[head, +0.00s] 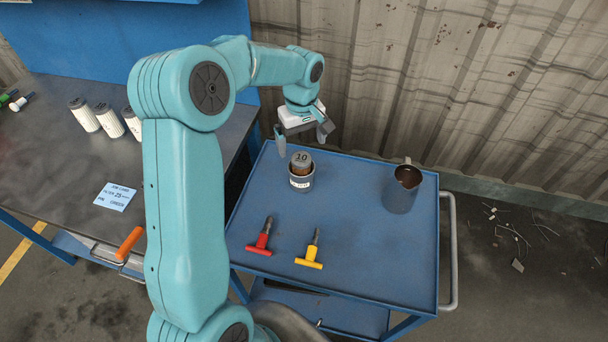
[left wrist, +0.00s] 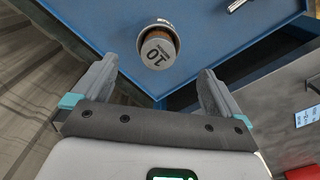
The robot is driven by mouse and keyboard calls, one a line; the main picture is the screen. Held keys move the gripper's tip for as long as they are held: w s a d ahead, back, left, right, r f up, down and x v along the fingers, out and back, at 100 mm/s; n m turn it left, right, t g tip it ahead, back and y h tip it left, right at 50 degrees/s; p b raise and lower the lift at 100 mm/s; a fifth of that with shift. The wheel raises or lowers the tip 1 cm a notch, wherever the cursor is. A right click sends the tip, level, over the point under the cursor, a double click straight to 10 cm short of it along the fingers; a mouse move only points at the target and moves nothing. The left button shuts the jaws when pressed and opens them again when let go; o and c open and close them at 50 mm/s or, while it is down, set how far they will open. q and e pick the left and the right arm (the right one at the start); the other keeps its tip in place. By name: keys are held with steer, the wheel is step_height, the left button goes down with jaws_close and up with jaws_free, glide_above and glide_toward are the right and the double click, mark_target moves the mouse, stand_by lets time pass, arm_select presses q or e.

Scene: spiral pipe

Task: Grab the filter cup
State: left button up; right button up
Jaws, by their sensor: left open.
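The filter cup (head: 301,182) is a small grey metal cup with a white label, upright on the blue cart top. A filter (head: 301,160) with a grey cap marked "10" and a brownish body stands in it. My left gripper (head: 301,143) is open and empty, above and behind the cup, apart from it. In the left wrist view the filter's cap (left wrist: 157,53) shows beyond the open fingertips, between them, with the cup's rim (left wrist: 152,24) partly behind it. My right gripper is not in view.
On the cart (head: 360,240) lie a red T-handle tool (head: 263,236) and a yellow one (head: 311,252). A metal jug (head: 402,190) of dark liquid stands at the right. A workbench (head: 60,140) at left holds white filters (head: 84,115) and a card (head: 115,197). A corrugated wall stands behind.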

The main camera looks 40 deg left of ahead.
mark_target(301, 161)
arm_select(q)
steer(key=f, duration=0.4)
steer(key=a+f, duration=0.1)
steer(key=f, duration=0.1)
steer(key=shift+w+f+p, duration=0.3)
steer(key=shift+w+p, duration=0.05)
steer(key=shift+d+f, duration=0.2)
steer(key=shift+f, duration=0.1)
steer(key=shift+s+d, duration=0.2)
steer(key=shift+s, duration=0.05)
steer(key=shift+s+f+p, duration=0.15)
steer(key=shift+f+p, duration=0.2)
steer(key=f, duration=0.1)
steer(key=f+p, duration=0.1)
steer(key=f, duration=0.2)
steer(key=shift+w+a+f, duration=0.2)
steer(key=shift+w+a, duration=0.05)
steer(key=shift+w, duration=0.1)
steer(key=shift+d+f, duration=0.1)
steer(key=shift+f, duration=0.1)
steer(key=shift+s+d, duration=0.1)
steer(key=shift+s, duration=0.15)
steer(key=shift+w+f, duration=0.1)
steer(key=shift+w, duration=0.05)
steer(key=c, duration=1.1)
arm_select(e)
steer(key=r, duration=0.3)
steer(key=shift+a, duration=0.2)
